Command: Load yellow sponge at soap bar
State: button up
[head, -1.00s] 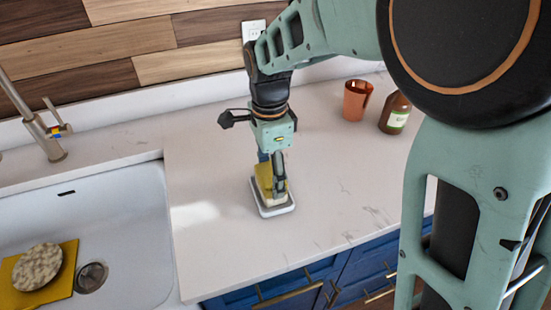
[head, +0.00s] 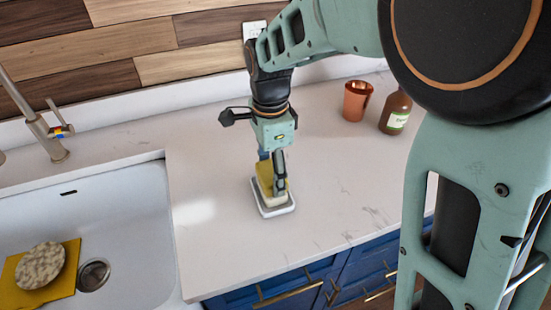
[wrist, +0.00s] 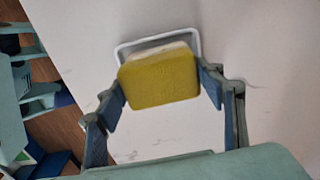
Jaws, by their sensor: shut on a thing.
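My gripper (head: 279,185) points down over the counter and is closed around a yellow sponge (head: 263,174). In the wrist view the sponge (wrist: 160,79) sits between the two fingers, its yellow face towards the camera. A pale cream block or layer (wrist: 158,51) shows along its far edge; I cannot tell whether this is the soap bar or part of the sponge. A white dish (head: 276,211) lies directly beneath on the counter, and its rim (wrist: 121,50) also shows in the wrist view. Whether the sponge touches what is below is hidden.
A copper cup (head: 356,101) and a brown bottle (head: 396,112) stand at the back right of the counter. The sink (head: 128,205) on the left holds a yellow cloth (head: 66,278) under a round speckled pad (head: 40,265). The counter around the dish is clear.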

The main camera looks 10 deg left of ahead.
aim_at(272, 171)
jog(key=shift+r+p, duration=2.1)
jog(key=shift+r, duration=0.9)
jog(key=w+d+f+n+p, duration=0.1)
jog(key=w+d+f+n, duration=0.1)
jog(key=d, duration=0.5)
jog(key=w+d+f+n+p, duration=0.1)
jog(key=w+d+f+n, duration=0.1)
jog(key=d+n, duration=0.3)
jog(key=w+d+f+n, duration=0.1)
jog(key=d+f+n, duration=0.2)
jog(key=d, duration=0.8)
jog(key=shift+w+n+p, duration=0.4)
jog(key=shift+s+d+f+n, duration=0.1)
jog(key=shift+d+f+n, duration=0.05)
jog(key=shift+d+n, duration=0.35)
jog(key=shift+d, duration=0.1)
